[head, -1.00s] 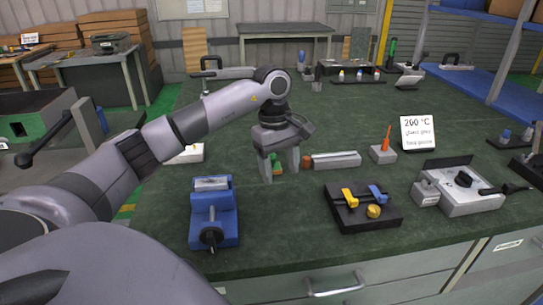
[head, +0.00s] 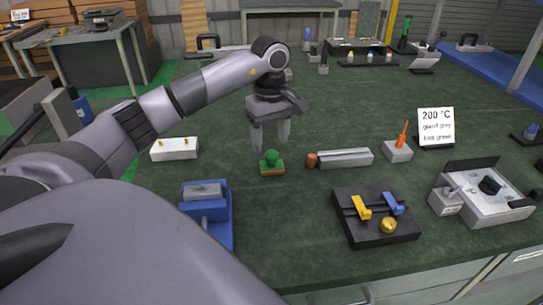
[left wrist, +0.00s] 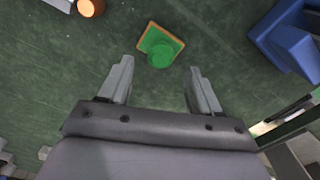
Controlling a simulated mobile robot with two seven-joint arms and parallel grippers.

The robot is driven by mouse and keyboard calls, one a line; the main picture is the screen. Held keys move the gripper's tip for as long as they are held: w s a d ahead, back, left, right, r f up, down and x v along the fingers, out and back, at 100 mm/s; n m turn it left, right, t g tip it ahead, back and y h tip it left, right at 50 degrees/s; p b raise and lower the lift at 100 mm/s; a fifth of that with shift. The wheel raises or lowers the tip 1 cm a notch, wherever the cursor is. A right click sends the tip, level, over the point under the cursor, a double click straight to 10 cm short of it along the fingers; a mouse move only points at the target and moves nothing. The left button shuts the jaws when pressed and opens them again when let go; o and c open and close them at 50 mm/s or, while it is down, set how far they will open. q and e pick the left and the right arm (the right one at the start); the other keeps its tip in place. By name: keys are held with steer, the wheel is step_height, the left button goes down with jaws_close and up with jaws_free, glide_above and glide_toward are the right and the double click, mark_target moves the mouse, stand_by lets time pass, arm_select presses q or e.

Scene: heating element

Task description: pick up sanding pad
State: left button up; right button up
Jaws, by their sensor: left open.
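The sanding pad (head: 271,163) looks like a green block with a round green knob on an orange-brown base. It lies flat on the dark green bench top. My left gripper (head: 270,148) is open and empty, its fingers pointing down. In the head view the fingertips show just above and behind the pad, apart from it. In the left wrist view the pad (left wrist: 160,46) lies beyond the open fingers (left wrist: 160,75), near the middle of the gap. My right gripper is not in view.
An orange cylinder (head: 311,160) and a grey bar (head: 344,158) lie just right of the pad. A blue vise (head: 207,222) stands front left, a white block (head: 175,149) behind left. A black fixture (head: 375,230) is at front right.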

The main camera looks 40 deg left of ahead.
arm_select(q)
step_height(320, 180, down, 4)
steer(key=shift+f, duration=0.25)
steer(key=c, duration=1.1)
steer(key=shift+c, duration=0.2)
steer(key=shift+r, duration=0.2)
step_height(320, 180, up, 10)
steer(key=r, duration=0.1)
step_height(320, 180, up, 9)
steer(key=p, duration=0.4)
glide_above(271, 151)
steer(key=shift+f, duration=0.15)
